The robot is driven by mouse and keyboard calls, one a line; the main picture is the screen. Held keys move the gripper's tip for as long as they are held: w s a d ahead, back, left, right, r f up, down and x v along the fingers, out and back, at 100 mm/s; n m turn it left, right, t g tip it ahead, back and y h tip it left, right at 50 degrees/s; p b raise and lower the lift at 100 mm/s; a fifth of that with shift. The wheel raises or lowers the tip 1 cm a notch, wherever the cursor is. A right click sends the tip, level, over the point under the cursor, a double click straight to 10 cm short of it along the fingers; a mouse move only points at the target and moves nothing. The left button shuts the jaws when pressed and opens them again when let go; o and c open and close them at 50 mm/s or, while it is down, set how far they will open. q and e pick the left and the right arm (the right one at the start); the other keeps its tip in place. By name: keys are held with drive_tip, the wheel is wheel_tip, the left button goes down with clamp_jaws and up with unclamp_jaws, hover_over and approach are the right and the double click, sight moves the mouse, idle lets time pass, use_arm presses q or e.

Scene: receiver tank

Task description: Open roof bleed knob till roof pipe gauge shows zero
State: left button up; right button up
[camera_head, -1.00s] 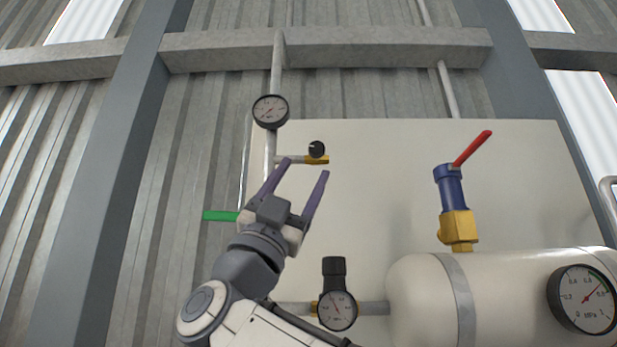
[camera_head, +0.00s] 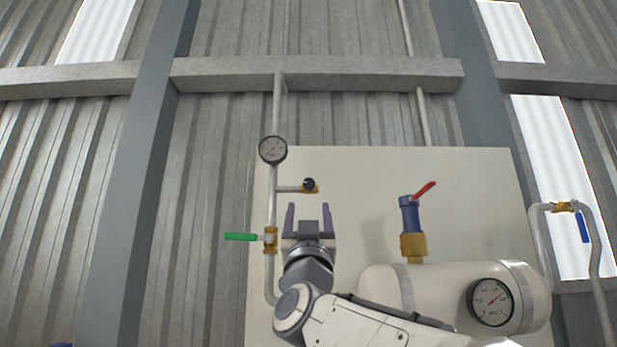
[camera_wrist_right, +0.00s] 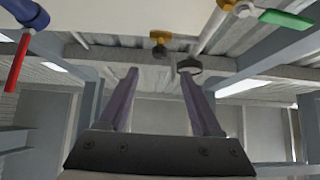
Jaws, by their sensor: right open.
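The roof bleed knob (camera_head: 309,184) is a small black knob on a brass fitting, at the end of a short side branch off the vertical pipe. The roof pipe gauge (camera_head: 272,150) is a round dial on that pipe, above the branch; its needle is too small to read surely. My right gripper (camera_head: 307,208) is open and empty, below the knob and apart from it, fingers pointing up. In the right wrist view, the brass fitting (camera_wrist_right: 158,38) and the dark gauge (camera_wrist_right: 189,65) show beyond the open fingers (camera_wrist_right: 160,100). My left gripper is not in view.
A green lever (camera_head: 240,237) sits on the pipe at left, beside my right gripper. A blue and brass valve with a red lever (camera_head: 424,189) stands on the white tank (camera_head: 440,290), which has a large gauge (camera_head: 491,302). A blue-handled valve (camera_head: 583,227) is at far right.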

sight(308, 187)
drive_tip(key=p+x, duration=0.7)
drive_tip(key=x, duration=0.1)
drive_tip(key=shift+r, duration=0.35)
drive_tip(key=shift+w+r+p, duration=0.45)
drive_tip(key=shift+w+p, duration=0.35)
drive_tip(key=shift+p, duration=0.2)
clamp_jaws()
